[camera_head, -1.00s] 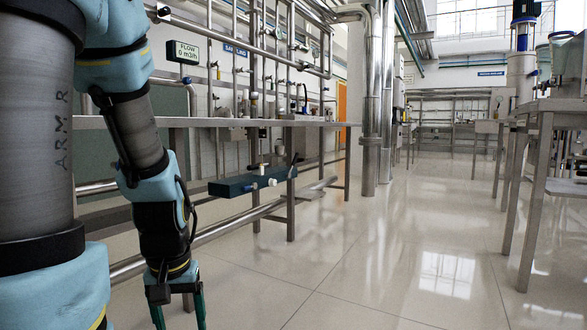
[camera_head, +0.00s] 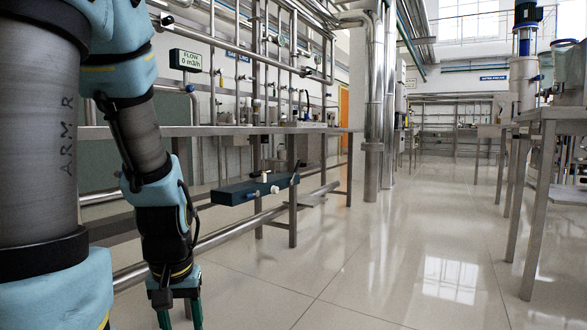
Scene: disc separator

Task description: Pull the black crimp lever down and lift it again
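A dark teal box (camera_head: 236,194) is mounted at the front of the steel bench on the left, below its top. White and blue fittings (camera_head: 264,178) sit on it. A thin black upright part (camera_head: 296,172) stands at its right end; it may be the crimp lever, but it is too small to be sure. My gripper (camera_head: 180,318) hangs at the bottom left, pointing down, nearer to me than the box and left of it. Its two green fingers are apart with nothing seen between them. The fingertips are cut off by the picture's lower edge.
The steel bench (camera_head: 215,131) with pipes above runs along the left wall. A horizontal pipe (camera_head: 218,238) runs low under it. Thick vertical pipes (camera_head: 374,130) stand beyond. Another steel table (camera_head: 548,112) is at right. The tiled floor (camera_head: 390,255) between is clear.

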